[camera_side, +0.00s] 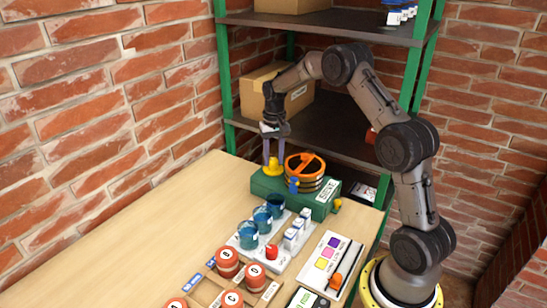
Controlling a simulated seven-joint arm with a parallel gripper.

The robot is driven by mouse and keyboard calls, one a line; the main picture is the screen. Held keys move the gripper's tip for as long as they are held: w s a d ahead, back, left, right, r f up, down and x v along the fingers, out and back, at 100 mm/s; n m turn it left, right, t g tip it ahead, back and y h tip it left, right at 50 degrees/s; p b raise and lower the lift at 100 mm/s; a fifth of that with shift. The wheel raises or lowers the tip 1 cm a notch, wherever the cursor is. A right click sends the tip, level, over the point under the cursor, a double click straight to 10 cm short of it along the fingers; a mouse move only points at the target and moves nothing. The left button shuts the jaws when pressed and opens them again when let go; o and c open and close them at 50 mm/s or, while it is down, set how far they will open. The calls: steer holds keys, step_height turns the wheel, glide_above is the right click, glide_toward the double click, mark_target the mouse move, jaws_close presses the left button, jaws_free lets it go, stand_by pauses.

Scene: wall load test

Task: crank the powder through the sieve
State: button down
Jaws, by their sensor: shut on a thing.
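The sieve machine (313,201) has a green base with a label at its right end and stands near the back right edge of the table. A round orange and black sieve (304,172) sits on top of it. A yellow crank knob (273,168) stands at the left end of the base. My gripper (273,158) points down over the knob and is shut on it, with its fingertips just at the knob's top. A small blue part (294,186) is in front of the sieve. The powder cannot be made out.
In front stand blue beakers (263,218), small white bottles (291,238) and a red button (271,252) on a white tray. Orange lettered jars (228,262) and a panel with coloured squares (326,262) are nearer. A green-post shelf (333,140) rises behind. The table's left side is clear.

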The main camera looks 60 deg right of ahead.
mark_target(274, 159)
steer(key=shift+r, duration=0.1)
steer(key=shift+c, duration=2.3)
jaws_free()
step_height(274, 159, up, 14)
